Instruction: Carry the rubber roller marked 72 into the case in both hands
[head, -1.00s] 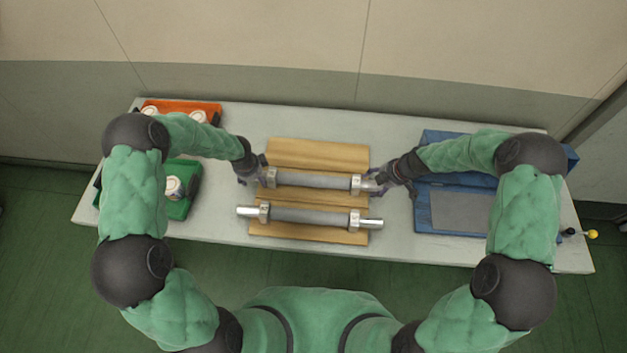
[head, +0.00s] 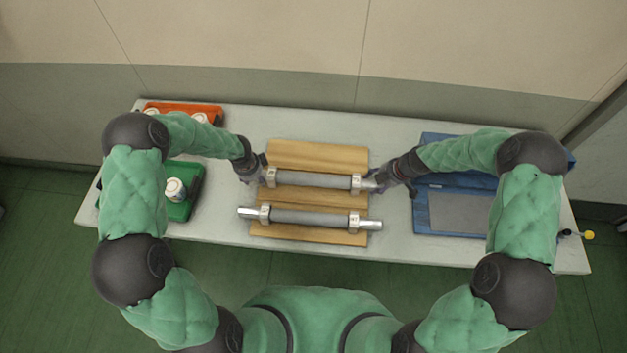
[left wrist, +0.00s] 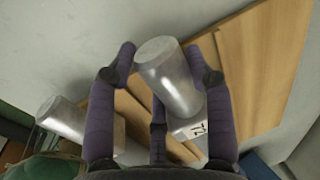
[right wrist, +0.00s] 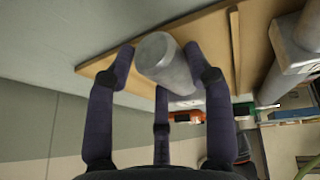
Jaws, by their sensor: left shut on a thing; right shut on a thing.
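The rear roller (head: 314,180) has a grey sleeve, metal collars and bare metal ends, and lies across the wooden rack (head: 318,155). A collar marking that looks like 72 shows in the left wrist view (left wrist: 197,129). My left gripper (head: 262,172) is shut on its left end (left wrist: 168,78). My right gripper (head: 372,182) is shut on its right end (right wrist: 164,62). The roller appears at rack level; I cannot tell whether it touches the wood. The blue case (head: 425,205) stands open at the right, with a grey panel in it, partly hidden by my right arm.
A second, similar roller (head: 310,217) lies on the rack just in front. An orange tray (head: 205,108) and a green tray (head: 190,200) with white cups stand at the left. The grey table (head: 225,225) has bare strips on both sides of the rack.

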